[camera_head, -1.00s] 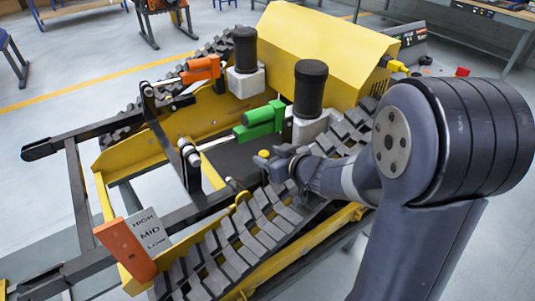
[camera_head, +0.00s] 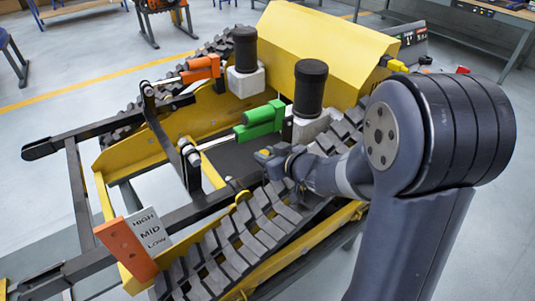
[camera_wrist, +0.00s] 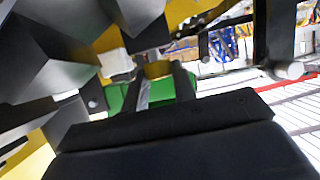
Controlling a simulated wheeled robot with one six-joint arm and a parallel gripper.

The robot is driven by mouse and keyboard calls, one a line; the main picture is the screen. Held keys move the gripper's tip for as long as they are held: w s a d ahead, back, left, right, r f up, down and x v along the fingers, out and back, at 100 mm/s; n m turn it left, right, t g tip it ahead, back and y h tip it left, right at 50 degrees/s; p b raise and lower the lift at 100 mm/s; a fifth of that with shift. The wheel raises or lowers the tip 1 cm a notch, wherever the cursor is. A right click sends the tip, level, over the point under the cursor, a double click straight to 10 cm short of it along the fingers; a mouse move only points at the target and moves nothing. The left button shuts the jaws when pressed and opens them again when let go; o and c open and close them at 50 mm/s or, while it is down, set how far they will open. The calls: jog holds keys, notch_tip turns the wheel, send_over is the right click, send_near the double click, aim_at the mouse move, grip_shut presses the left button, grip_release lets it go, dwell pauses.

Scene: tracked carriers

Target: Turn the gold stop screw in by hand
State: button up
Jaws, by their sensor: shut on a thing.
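The gold stop screw (camera_head: 264,154) shows as a small yellow knob near the middle of the tracked carrier, below the green cylinder (camera_head: 262,120). My gripper (camera_head: 268,157) is shut on the screw, reaching over the near track from the right, and covers much of it. In the wrist view, the two dark fingers of my gripper (camera_wrist: 158,82) stand close together in front of a green part. A small patch of gold (camera_wrist: 157,68) shows at their tips. How far the screw is turned cannot be seen.
The grey-black near track (camera_head: 240,235) runs right below my wrist. A black-topped post (camera_head: 310,85) stands close behind the gripper. An orange lever (camera_head: 126,248) sits beside the HIGH/MID/LOW plate (camera_head: 150,232). The yellow hood (camera_head: 325,50) is at the back.

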jog(key=shift+a+f+b, duration=0.1)
jog(key=shift+f+b, duration=0.15)
jog(key=shift+b, duration=0.75)
jog(key=shift+c, duration=0.4)
jog(key=b, duration=0.2)
jog(key=shift+f+b, duration=0.25)
jog(key=shift+b, duration=0.05)
jog(key=shift+f+b, duration=0.1)
jog(key=shift+b, duration=0.6)
jog(key=m+b, duration=0.1)
jog(key=b, duration=0.2)
jog(key=shift+s+a+t+h, duration=0.1)
jog(key=shift+t+h, duration=0.2)
jog(key=shift+h, duration=0.1)
jog(key=m+t+h+b, duration=0.1)
jog(key=m+h+b, duration=0.1)
jog(key=b, duration=0.2)
jog(key=shift+a+r, duration=0.1)
jog(key=shift+r, duration=0.1)
jog(key=shift+h+b, duration=0.3)
jog(key=shift+b, duration=0.15)
